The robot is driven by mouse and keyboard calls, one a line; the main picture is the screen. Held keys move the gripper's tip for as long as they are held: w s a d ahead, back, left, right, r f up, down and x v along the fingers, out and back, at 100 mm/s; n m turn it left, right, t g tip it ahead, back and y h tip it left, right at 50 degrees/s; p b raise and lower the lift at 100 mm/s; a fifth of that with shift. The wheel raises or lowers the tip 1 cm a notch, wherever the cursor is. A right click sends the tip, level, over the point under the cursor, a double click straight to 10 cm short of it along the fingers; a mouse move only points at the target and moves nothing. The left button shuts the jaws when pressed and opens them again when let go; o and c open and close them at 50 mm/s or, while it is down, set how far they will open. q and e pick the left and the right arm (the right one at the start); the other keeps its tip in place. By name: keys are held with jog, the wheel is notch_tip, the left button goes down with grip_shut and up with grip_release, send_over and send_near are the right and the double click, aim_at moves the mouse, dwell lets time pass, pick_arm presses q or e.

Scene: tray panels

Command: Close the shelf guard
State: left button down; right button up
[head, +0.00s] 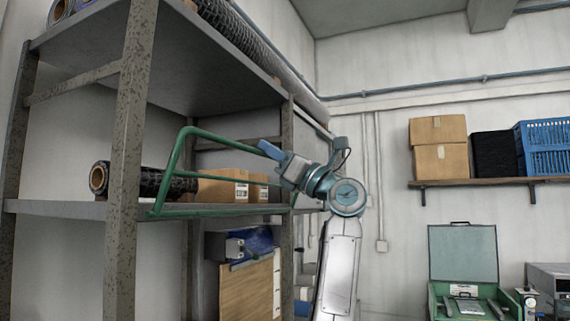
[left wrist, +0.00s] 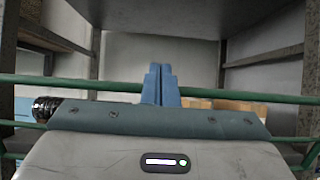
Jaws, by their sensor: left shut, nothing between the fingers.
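The shelf guard is a green tubular frame (head: 177,160) at the front edge of the middle shelf (head: 75,209). Its end bar slants up from the shelf edge, and its top bar runs along the shelf. In the left wrist view the guard's long bar (left wrist: 60,80) crosses the picture behind my fingers. My left gripper (head: 267,149) is shut and empty, close to the top bar near its far end. Its blue fingers (left wrist: 160,72) show together in the left wrist view. I cannot tell whether they touch the bar. My right gripper is not in view.
A dark roll (head: 145,183) and cardboard boxes (head: 222,188) lie on the middle shelf behind the guard. An upper shelf (head: 175,50) overhangs. A green case (head: 462,255) stands open at right.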

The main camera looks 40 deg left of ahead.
pick_arm(q)
jog(key=shift+s+a+r, duration=0.15)
jog(key=shift+a+r, duration=0.1)
jog(key=shift+a, duration=0.45)
jog(key=shift+s+a+r+b, duration=0.1)
jog(key=shift+a+r+b, duration=0.05)
jog(key=shift+a, duration=0.3)
jog(key=shift+s+a+r+b, duration=0.1)
jog(key=shift+a+b, duration=0.05)
jog(key=shift+a, duration=0.25)
jog(key=shift+w, duration=0.1)
